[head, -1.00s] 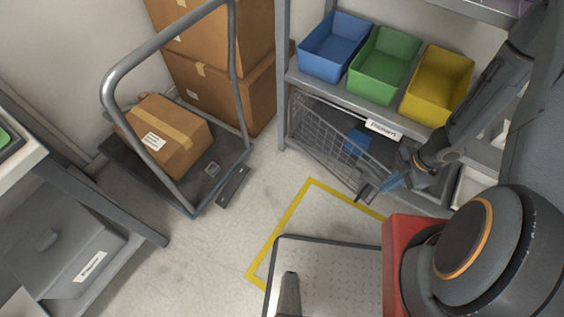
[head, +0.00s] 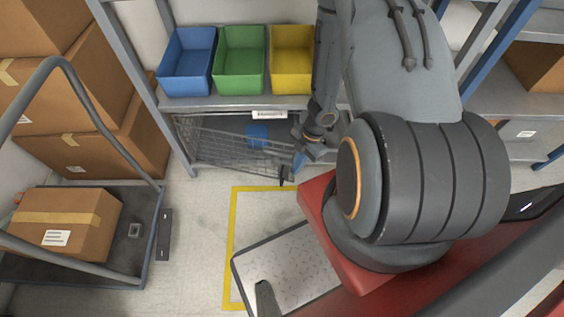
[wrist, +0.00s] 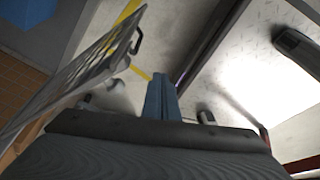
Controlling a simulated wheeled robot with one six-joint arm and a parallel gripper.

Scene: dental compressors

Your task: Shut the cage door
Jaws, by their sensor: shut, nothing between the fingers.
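The cage door (head: 225,148) is a grey wire-mesh panel below the shelf with the coloured bins. It stands ajar, its right end swung out from the shelf front. A dark handle (head: 283,178) is at that free end. In the wrist view the door (wrist: 85,70) slants across the left, with its black handle (wrist: 138,40) near the top. My gripper (wrist: 160,98) is shut and empty, its blue fingers to the right of the door. In the head view my gripper (head: 299,160) is beside the free end; I cannot tell if they touch.
A blue object (head: 258,135) shows behind the mesh. Blue (head: 187,85), green (head: 239,85) and yellow (head: 292,80) bins stand on the shelf above. A trolley (head: 130,258) with a carton is at left. Floor inside the yellow tape (head: 232,235) is partly clear.

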